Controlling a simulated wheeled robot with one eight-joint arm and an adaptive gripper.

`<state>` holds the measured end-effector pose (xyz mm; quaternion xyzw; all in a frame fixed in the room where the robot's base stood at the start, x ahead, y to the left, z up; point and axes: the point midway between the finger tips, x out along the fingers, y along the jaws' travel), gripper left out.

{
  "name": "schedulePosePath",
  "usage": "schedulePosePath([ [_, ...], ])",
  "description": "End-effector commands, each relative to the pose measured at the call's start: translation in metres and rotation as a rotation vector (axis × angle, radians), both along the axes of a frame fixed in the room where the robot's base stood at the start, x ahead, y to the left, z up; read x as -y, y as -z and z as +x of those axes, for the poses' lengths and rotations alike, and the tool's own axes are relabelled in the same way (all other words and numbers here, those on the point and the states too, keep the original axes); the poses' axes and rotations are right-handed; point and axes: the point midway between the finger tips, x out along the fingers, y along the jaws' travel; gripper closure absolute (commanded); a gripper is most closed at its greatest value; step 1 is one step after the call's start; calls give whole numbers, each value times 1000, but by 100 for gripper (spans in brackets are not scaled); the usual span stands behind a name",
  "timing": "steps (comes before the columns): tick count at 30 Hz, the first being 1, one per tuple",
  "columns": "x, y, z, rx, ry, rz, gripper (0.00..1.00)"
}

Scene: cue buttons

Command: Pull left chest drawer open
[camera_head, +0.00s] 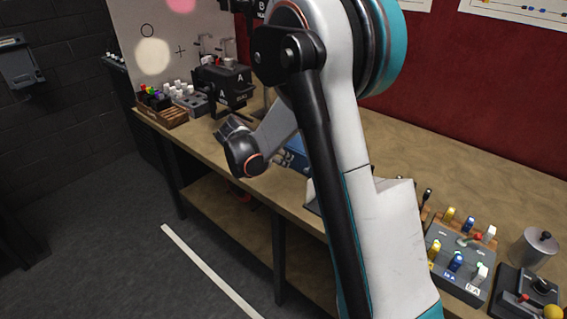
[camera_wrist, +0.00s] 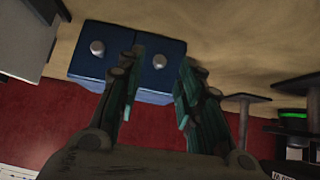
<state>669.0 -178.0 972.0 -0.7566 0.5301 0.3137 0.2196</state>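The blue chest (camera_wrist: 120,78) shows two drawers side by side, each with a round grey knob. The wrist view is upside down, so the left chest drawer (camera_wrist: 152,82) is on the right there. Its knob (camera_wrist: 159,61) shows between the two fingers of my gripper (camera_wrist: 160,60). The fingers are apart, with visible gaps on both sides of the knob. I cannot tell how deep the knob sits between them. Both drawers look closed. In the head view the chest (camera_head: 296,154) is mostly hidden behind my arm.
The wooden bench (camera_head: 440,160) runs along the red wall. A black machine marked A (camera_head: 222,88) and a wooden rack (camera_head: 165,113) stand left of the chest. A button box (camera_head: 458,262), a metal canister (camera_head: 534,248) and a joystick box (camera_head: 528,290) stand at right.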

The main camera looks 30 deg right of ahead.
Motion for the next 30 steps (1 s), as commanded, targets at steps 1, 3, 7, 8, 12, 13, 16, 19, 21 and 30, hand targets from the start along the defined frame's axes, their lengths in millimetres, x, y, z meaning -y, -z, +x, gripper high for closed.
schedulePosePath([
  [1, 6, 7, 2, 0, 3, 0, 66],
  [3, 11, 12, 4, -1, 2, 0, 66],
  [7, 16, 18, 6, -1, 1, 0, 66],
  [8, 17, 18, 6, -1, 1, 0, 66],
  [12, 18, 19, 6, 0, 0, 0, 66],
  [13, 18, 19, 6, 0, 0, 0, 66],
  [16, 18, 19, 6, 0, 0, 0, 66],
  [19, 18, 19, 6, 0, 0, 0, 80],
  [21, 18, 19, 6, 0, 0, 0, 96],
  [30, 9, 19, 4, -1, -2, 0, 100],
])
